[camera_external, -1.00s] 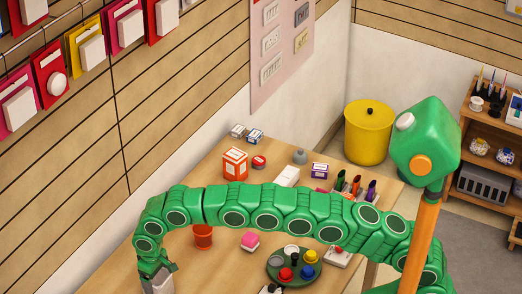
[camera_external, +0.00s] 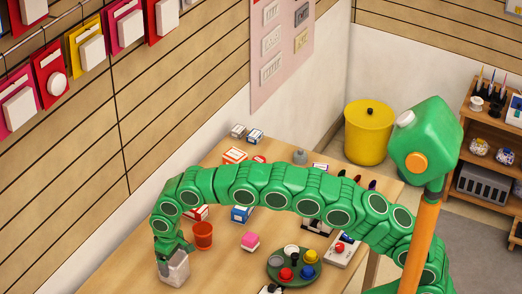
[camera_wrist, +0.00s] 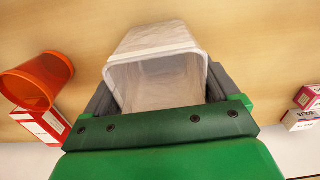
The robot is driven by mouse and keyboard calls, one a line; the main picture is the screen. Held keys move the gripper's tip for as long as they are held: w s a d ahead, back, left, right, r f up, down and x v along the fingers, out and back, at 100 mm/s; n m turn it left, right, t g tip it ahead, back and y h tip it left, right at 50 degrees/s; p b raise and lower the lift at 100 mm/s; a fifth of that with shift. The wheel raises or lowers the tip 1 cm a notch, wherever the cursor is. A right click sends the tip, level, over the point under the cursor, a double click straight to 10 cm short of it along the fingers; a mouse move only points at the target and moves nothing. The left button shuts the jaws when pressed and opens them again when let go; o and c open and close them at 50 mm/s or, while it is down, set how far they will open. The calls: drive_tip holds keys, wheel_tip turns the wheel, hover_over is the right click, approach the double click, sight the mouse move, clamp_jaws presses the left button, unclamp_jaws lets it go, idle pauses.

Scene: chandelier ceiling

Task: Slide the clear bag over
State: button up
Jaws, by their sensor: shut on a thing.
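The clear bag looks like a pale, translucent, open-topped pouch (camera_wrist: 150,42). In the external view the bag (camera_external: 174,270) is at the near left part of the wooden table (camera_external: 222,272). My gripper (camera_external: 172,249) reaches down over it. In the wrist view my gripper (camera_wrist: 160,88) has one dark finger on each side of the bag and is shut on it. The bag's open mouth faces the wrist camera. I cannot tell whether its bottom touches the table.
An orange-red cup (camera_external: 203,236) stands close to the right of the bag, near a red-and-white box (camera_wrist: 40,124). A pink-topped block (camera_external: 250,241) and a green round tray (camera_external: 294,279) with several coloured pieces are farther right.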

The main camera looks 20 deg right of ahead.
sight(180, 250)
drive_tip(key=shift+w+d, duration=1.65)
drive_tip(key=shift+d, duration=0.1)
drive_tip(key=o, duration=0.8)
drive_tip(key=shift+c, duration=0.2)
drive_tip(key=shift+r, duration=0.1)
wheel_tip(180, 250, up, 8)
drive_tip(key=shift+f, duration=0.25)
